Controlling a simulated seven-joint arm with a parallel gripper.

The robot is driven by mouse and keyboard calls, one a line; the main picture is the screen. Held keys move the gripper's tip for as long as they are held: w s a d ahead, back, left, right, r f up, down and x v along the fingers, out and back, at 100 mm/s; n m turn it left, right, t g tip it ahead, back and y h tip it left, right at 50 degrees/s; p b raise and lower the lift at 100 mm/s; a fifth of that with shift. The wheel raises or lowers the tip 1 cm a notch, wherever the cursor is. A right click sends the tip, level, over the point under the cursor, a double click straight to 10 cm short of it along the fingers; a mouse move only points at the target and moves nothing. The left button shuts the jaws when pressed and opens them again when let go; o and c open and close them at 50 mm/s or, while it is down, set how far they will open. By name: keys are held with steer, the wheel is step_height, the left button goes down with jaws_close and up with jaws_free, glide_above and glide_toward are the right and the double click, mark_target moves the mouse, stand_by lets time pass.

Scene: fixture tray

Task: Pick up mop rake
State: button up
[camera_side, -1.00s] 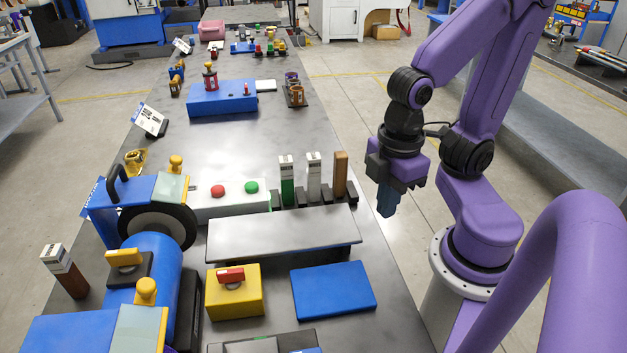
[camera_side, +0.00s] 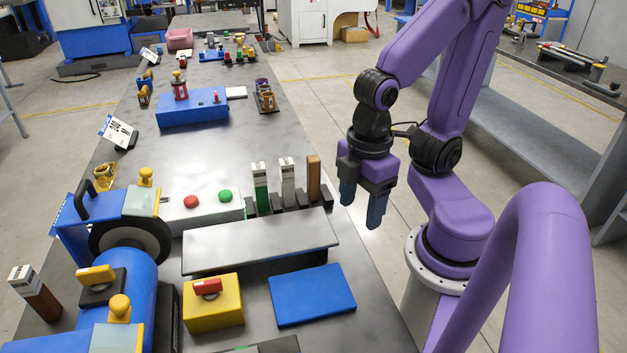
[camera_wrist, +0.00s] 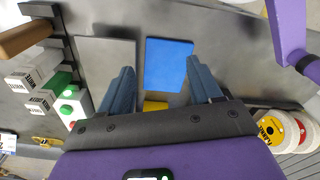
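I cannot make out a thing that is clearly a mop rake in either view. A rack (camera_side: 263,212) at the table's right edge holds a green-and-white upright piece (camera_side: 260,187), a grey-and-white one (camera_side: 288,182) and a brown one (camera_side: 314,178). The brown piece also shows at the upper left of the wrist view (camera_wrist: 25,38). My gripper (camera_side: 362,208) hangs right of the rack, beyond the table edge in the side view. Its two blue fingers are apart with nothing between them. In the wrist view my gripper (camera_wrist: 162,82) is likewise open.
A grey raised plate (camera_side: 260,241), a blue flat pad (camera_side: 311,295) and a yellow box with a red switch (camera_side: 213,304) lie in front of the rack. A blue grinder (camera_side: 138,280) stands left. Red and green buttons (camera_side: 208,198) sit beside the rack.

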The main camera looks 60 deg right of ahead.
step_height(320, 180, up, 9)
steer(key=m, duration=0.4)
glide_above(313, 157)
step_height(313, 157, down, 18)
steer(key=shift+s+r, duration=0.15)
steer(key=shift+r, duration=0.05)
steer(key=shift+c, duration=0.3)
steer(key=c, duration=1.1)
